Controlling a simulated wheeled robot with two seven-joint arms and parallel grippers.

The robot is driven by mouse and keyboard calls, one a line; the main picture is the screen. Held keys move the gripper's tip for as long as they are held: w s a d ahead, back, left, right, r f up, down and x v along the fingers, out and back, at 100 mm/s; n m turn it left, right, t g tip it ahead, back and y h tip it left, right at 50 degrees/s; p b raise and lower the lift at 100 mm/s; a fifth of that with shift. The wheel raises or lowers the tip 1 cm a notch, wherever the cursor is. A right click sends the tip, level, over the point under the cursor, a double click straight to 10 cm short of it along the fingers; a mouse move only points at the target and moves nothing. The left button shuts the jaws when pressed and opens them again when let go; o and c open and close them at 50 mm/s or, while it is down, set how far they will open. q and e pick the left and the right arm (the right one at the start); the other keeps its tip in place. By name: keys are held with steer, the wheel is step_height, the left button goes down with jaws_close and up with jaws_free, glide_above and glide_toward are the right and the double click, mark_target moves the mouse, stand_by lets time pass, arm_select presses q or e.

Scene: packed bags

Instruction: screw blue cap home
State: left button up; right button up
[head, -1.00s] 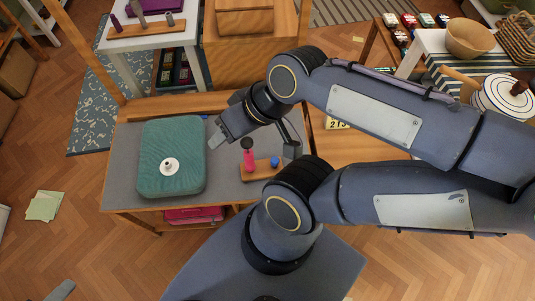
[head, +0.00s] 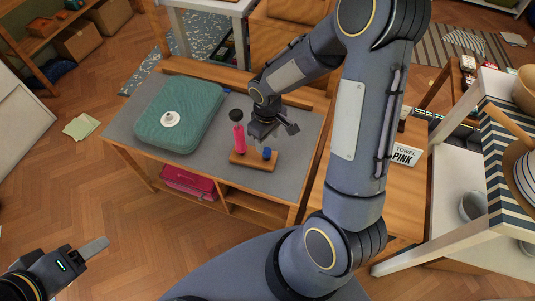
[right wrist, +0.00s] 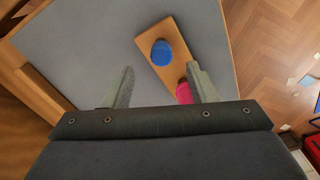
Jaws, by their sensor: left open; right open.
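The blue cap (head: 267,153) stands on a small wooden board (head: 253,161) on the grey-topped table. A pink bottle (head: 239,139) with a dark top stands upright at the left end of the board. In the right wrist view the blue cap (right wrist: 161,53) shows beyond the fingertips, and the pink bottle (right wrist: 184,93) is partly hidden by the right finger. My right gripper (head: 272,131) is open and empty, above the table just behind the board. My left gripper (head: 97,247) is open and empty over the floor at lower left, away from the table.
A teal bag (head: 190,105) with a white round fitting lies on the table's left part. A pink item (head: 188,183) is on the shelf below. The table's grey top is bare around the board.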

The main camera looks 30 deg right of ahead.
mark_target(267, 150)
step_height(267, 150, down, 6)
steer(key=shift+a+f+b, duration=0.1)
steer(key=shift+f+b, duration=0.15)
steer(key=shift+b, duration=0.3)
steer(key=c, duration=1)
steer(key=shift+r, duration=0.1)
